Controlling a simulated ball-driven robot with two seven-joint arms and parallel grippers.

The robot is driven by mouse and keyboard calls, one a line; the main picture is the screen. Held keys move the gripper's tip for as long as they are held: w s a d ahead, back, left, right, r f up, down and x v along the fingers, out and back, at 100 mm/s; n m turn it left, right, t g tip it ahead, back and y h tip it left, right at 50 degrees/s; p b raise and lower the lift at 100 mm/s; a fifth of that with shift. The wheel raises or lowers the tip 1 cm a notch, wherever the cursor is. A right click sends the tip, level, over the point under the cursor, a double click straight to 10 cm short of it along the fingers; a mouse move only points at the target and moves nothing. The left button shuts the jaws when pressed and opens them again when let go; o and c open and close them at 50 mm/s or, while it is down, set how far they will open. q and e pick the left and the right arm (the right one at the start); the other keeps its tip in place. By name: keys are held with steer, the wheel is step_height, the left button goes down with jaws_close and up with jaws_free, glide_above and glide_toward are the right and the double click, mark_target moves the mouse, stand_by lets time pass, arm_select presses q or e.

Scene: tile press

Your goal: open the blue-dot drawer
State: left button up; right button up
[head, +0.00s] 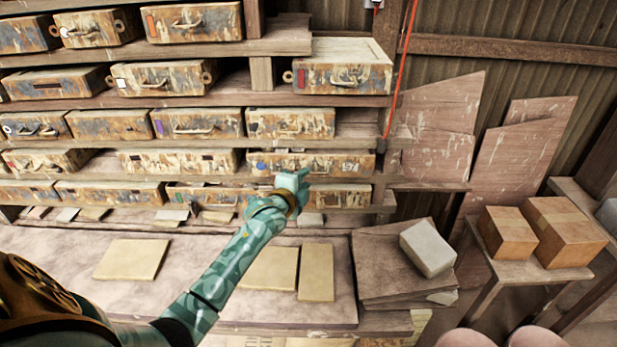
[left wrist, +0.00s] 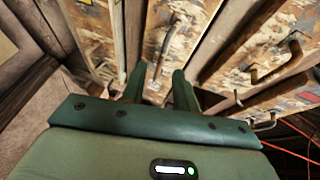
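The blue-dot drawer (head: 345,165) is in the right part of the shelf's second row from the bottom. It has a mottled front, and its blue dot (head: 261,166) shows near its left end. It looks shut. My left gripper (head: 303,174) is in front of the middle of this drawer and covers its handle in the head view. In the left wrist view the two fingers (left wrist: 159,74) are apart, with a metal bar handle (left wrist: 163,52) between their tips. I cannot tell whether they touch it. My right gripper is not in view.
Similar drawers with handles fill the shelf (head: 285,40) around it. Below, a bench (head: 200,310) holds flat yellowish tiles (head: 131,259). A grey block (head: 427,248) lies on stacked boards to the right, and cardboard boxes (head: 563,231) stand farther right. A red cord (head: 400,75) hangs beside the shelf.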

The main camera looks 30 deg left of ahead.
mark_target(310, 174)
arm_select(q)
steer(key=shift+x, duration=1.75)
steer(key=shift+d, duration=0.1)
jaws_close()
steer(key=shift+s, duration=0.1)
